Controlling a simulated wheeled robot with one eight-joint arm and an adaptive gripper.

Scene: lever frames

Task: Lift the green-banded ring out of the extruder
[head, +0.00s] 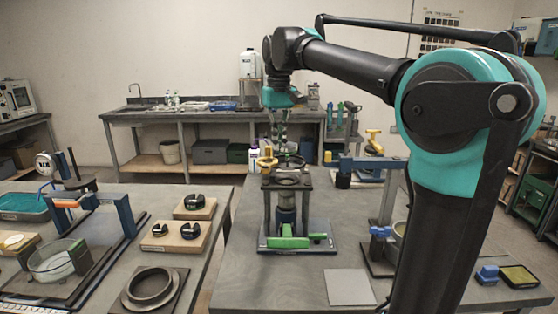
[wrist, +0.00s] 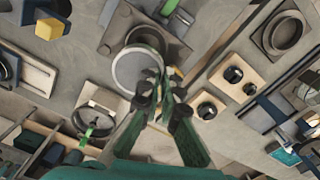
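The extruder (head: 286,206) stands on the near table, with a dark top plate on posts and a green lever (head: 288,242) at its base. A dark ring (head: 290,162) shows at its top, below my gripper (head: 280,130); its green band is too small to make out. In the wrist view a pale round face with a dark greenish rim, likely this ring (wrist: 138,72), lies just beyond my fingertips (wrist: 163,88). I cannot tell whether a fingertip touches the ring.
A blue-armed stand (head: 370,163) is to the right. A grey plate (head: 349,287) lies in front. The left table holds wooden blocks (head: 176,236) and a large ring (head: 150,286).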

